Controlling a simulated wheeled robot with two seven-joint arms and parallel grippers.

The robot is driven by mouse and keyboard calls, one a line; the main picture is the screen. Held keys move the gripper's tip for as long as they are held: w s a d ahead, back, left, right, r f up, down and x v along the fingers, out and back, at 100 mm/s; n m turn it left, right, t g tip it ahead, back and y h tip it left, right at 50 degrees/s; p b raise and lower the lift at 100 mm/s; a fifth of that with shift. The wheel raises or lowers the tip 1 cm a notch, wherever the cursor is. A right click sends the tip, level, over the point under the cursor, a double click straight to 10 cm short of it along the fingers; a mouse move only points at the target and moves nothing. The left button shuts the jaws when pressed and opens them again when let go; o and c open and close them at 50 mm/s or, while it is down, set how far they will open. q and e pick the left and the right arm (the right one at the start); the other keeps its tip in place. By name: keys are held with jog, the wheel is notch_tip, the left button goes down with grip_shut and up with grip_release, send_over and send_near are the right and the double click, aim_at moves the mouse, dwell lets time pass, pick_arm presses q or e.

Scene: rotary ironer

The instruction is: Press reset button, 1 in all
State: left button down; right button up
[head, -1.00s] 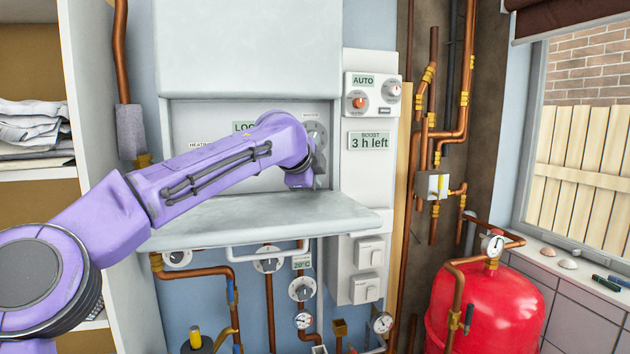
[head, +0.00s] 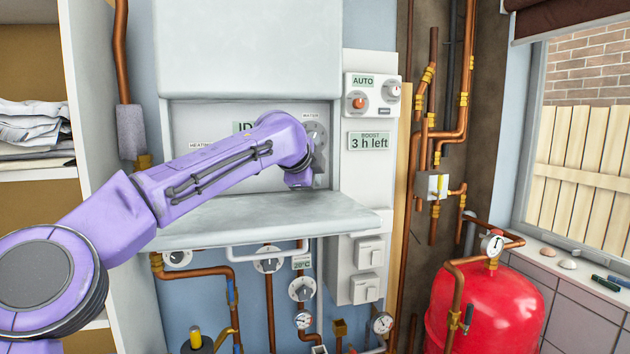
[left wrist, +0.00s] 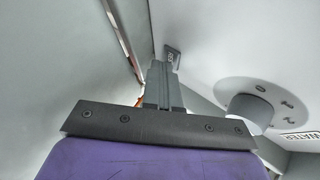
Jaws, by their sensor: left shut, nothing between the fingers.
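The boiler's control panel (head: 187,122) shows in the head view in the recess behind my left arm. Its display (head: 238,128) is partly covered by the arm and shows letters starting "ID". Whether the tips touch the button is hidden.
A grey water dial (head: 316,134) is just right of my wrist; it also shows in the left wrist view (left wrist: 247,103). The lowered flap (head: 260,218) juts out below my arm. A timer box (head: 372,95) and a red tank (head: 490,305) stand to the right.

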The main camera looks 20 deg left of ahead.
pick_arm(q)
jog(key=shift+s+d+f+b, duration=0.1)
jog(key=shift+s+d+b, duration=0.1)
jog(key=shift+s+b, duration=0.15)
jog(key=shift+s+d, duration=0.2)
jog(key=shift+s, duration=0.1)
jog(key=shift+s+d+f+b, duration=0.1)
jog(key=shift+s+d+b, duration=0.25)
jog(key=shift+s+b, duration=0.25)
jog(key=shift+s+d+b, duration=0.4)
jog(key=shift+s+d, duration=0.15)
jog(key=shift+s, duration=0.2)
jog(key=shift+s+d+b, duration=0.4)
jog(key=shift+s+d, duration=0.1)
jog(key=shift+s, duration=0.2)
jog(key=shift+a+r, duration=0.1)
jog(key=shift+r, duration=0.15)
